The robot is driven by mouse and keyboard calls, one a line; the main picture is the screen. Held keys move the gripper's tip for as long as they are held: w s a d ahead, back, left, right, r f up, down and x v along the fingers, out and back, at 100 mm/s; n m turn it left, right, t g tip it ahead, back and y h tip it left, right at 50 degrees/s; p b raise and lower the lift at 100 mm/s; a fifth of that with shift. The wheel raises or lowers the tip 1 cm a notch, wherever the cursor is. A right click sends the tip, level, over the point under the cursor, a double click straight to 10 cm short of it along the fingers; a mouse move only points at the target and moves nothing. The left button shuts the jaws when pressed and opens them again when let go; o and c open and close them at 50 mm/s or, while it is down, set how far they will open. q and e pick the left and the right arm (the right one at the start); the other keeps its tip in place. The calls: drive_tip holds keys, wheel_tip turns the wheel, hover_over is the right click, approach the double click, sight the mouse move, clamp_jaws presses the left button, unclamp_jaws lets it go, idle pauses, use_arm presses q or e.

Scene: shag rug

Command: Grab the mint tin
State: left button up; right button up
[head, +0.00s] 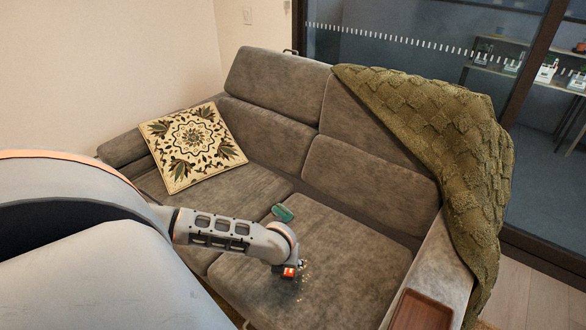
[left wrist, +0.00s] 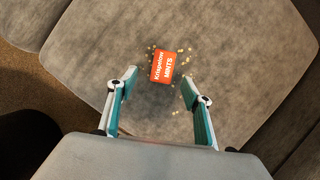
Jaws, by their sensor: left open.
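The mint tin (left wrist: 162,66) is a small orange-red box with white lettering, lying on the grey sofa seat. Small pale crumbs or mints lie scattered around it. In the head view the tin (head: 289,272) shows partly, next to the end of my left arm. My left gripper (left wrist: 160,93) is open in the left wrist view, with its teal-lined fingers apart. The tin lies beyond the fingertips, roughly in line with the gap between them, and nothing is held. My right gripper is in neither view.
The grey sofa (head: 340,245) has a patterned cushion (head: 192,146) at left and a green knitted throw (head: 445,130) over its right side. A brown tray (head: 422,312) rests on the right armrest. The seat around the tin is mostly clear.

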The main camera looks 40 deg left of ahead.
use_arm(q)
drive_tip(key=b+x, duration=0.1)
drive_tip(key=x, duration=0.1)
drive_tip(key=b+x, duration=0.1)
drive_tip(key=x, duration=0.1)
drive_tip(key=b+x, duration=0.1)
drive_tip(key=x, duration=0.2)
drive_tip(key=shift+d+f, duration=0.1)
drive_tip(key=shift+d, duration=0.15)
drive_tip(key=shift+w+r, duration=0.1)
drive_tip(key=shift+r, duration=0.1)
drive_tip(key=shift+c, duration=0.4)
drive_tip(key=c, duration=1.1)
